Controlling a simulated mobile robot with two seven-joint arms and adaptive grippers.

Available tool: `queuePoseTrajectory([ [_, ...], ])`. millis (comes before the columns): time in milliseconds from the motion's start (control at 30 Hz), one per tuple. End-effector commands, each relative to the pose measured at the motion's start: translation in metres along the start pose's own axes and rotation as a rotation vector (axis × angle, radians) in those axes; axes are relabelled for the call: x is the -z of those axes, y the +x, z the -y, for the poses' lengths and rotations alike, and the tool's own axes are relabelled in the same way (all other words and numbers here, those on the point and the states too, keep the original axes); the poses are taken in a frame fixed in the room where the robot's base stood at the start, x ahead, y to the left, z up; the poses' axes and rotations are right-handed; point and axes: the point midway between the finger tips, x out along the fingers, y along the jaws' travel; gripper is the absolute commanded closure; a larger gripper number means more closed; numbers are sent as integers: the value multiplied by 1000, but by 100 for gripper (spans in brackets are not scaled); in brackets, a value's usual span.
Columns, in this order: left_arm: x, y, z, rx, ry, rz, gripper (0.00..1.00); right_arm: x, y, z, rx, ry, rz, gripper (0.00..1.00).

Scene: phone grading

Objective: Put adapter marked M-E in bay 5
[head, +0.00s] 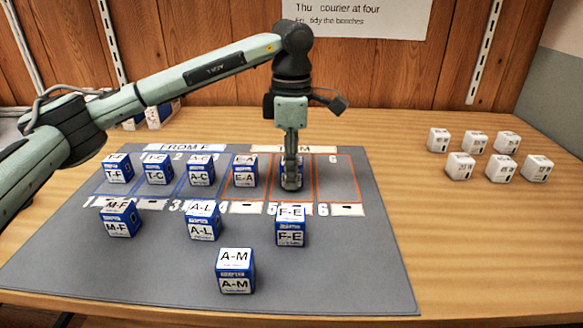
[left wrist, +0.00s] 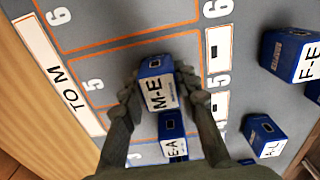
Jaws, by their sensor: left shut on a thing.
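The adapter marked M-E (left wrist: 155,92) is a blue box with a white label, clear in the left wrist view. My left gripper (left wrist: 158,98) is shut on it, one finger on each side. In the head view my left gripper (head: 291,180) points straight down at bay 5 and hides most of the box. Bay 5 (left wrist: 108,76) is an orange-outlined space on the grey mat (head: 340,260), and the box is over or in it. I cannot tell whether it touches the mat. My right gripper is not in view.
Adapter E-A (head: 245,171) stands in the bay just left. Adapter F-E (head: 291,227) stands in front of bay 5. Bay 6 (head: 336,178) is empty. Several other blue boxes stand on the mat, and several white boxes (head: 480,150) stand at the right of the table.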

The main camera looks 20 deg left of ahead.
Motion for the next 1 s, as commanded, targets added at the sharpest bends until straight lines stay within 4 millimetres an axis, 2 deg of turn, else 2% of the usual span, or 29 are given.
queuePoseTrajectory([
  [33, 0, 2, 0, 0, 0, 0, 94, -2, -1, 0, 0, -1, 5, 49],
  [67, 0, 1, 0, 0, 0, 0, 68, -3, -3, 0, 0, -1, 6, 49],
  [200, 0, 1, 0, 0, 0, 0, 50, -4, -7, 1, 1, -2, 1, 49],
  [567, 0, -2, 0, 0, 0, 0, 49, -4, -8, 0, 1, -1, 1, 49],
  [633, 0, -8, -1, -2, 0, 1, 49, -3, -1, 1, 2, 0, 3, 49],
  [767, -1, -31, -1, -4, 0, 2, 49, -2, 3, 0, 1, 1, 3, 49],
  [1000, -1, -84, -1, -3, 0, 1, 49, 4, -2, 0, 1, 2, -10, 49],
])
